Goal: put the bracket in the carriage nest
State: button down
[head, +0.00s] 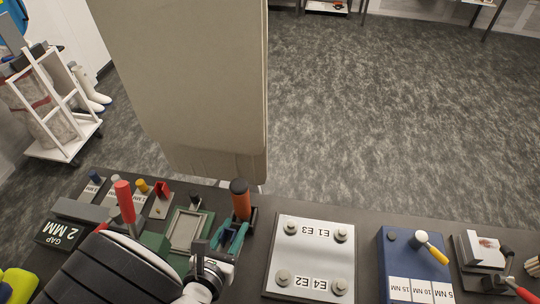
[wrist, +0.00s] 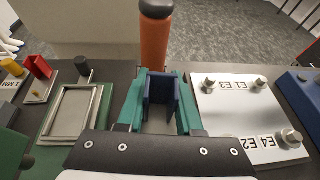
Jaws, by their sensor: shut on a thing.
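My gripper (wrist: 162,88) has teal fingers and is shut on a dark blue channel-shaped piece, which I take as the bracket (wrist: 159,92). The piece stands upright between the fingers. In the head view the gripper (head: 233,238) is over the bench, just in front of an orange post with a black top (head: 241,202). That post also shows right behind the bracket in the wrist view (wrist: 154,45). A green block with a grey rectangular frame (wrist: 48,128) lies left of the gripper, apart from it; I cannot tell whether it is the carriage nest. The bracket's lower end is hidden.
A silver plate marked E1 to E4 with several round studs (head: 313,258) lies right of the gripper. Further right is a blue torque block (head: 408,250) with a yellow-handled tool. A red-handled tool (head: 124,200) and a small red part (head: 161,190) stand on the left.

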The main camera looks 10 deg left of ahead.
jog(key=w+d+r+m+h, duration=0.4)
jog(key=w+d+r, duration=0.6)
jog(key=r, duration=0.1)
jog(key=w+d+r+n+y, duration=0.1)
jog(key=w+d+r, duration=0.1)
jog(key=d+r, duration=0.65)
jog(key=w+d+r+n, duration=0.1)
jog(key=d+r, duration=0.4)
jog(key=r, duration=0.6)
jog(key=s+a+f, duration=0.2)
jog(key=a+f, duration=0.9)
jog(key=f, duration=0.2)
jog(key=n+y, duration=0.3)
jog(key=y, duration=0.1)
send_over(245, 290)
notch_tip(245, 290, down, 19)
notch_tip(245, 290, down, 8)
jog(key=shift+f, duration=0.2)
jog(key=c, duration=0.6)
grip_release()
jog(key=shift+o, duration=0.2)
